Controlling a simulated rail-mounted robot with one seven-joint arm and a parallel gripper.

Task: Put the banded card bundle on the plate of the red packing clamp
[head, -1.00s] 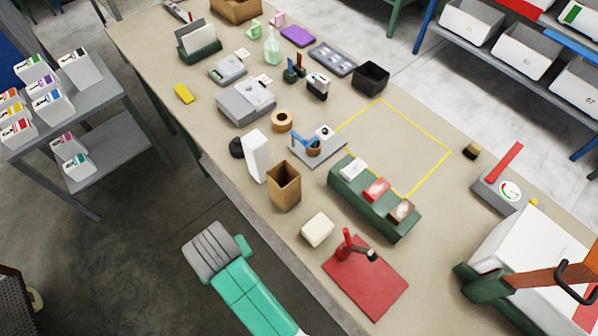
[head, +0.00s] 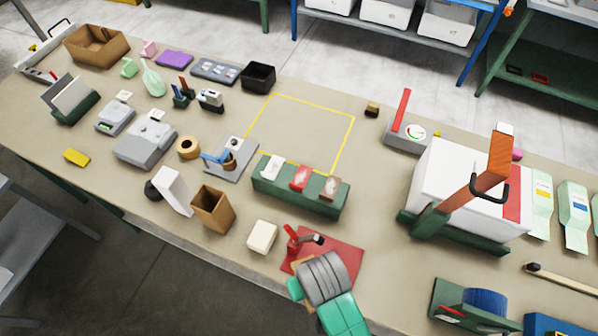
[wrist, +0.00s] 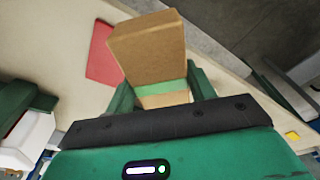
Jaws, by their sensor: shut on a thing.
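The red packing clamp has a flat red plate (head: 345,252) with an upright red lever and dark-tipped arm (head: 297,240) at its left side. Part of the plate also shows in the wrist view (wrist: 102,55). My gripper (wrist: 162,93) is shut on the banded card bundle (wrist: 148,48), a brown block with a green band near the fingers. In the head view, my grey and green wrist covers the plate's near part and most of the bundle; a small brown bit shows at its left. Whether the bundle touches the plate cannot be told.
A cream block (head: 262,236) and an open brown box (head: 212,209) stand left of the clamp. A green rack with several packets (head: 298,203) stands behind it. A large white-topped press with an orange lever (head: 470,190) is at right. The yellow-outlined area (head: 300,130) is bare.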

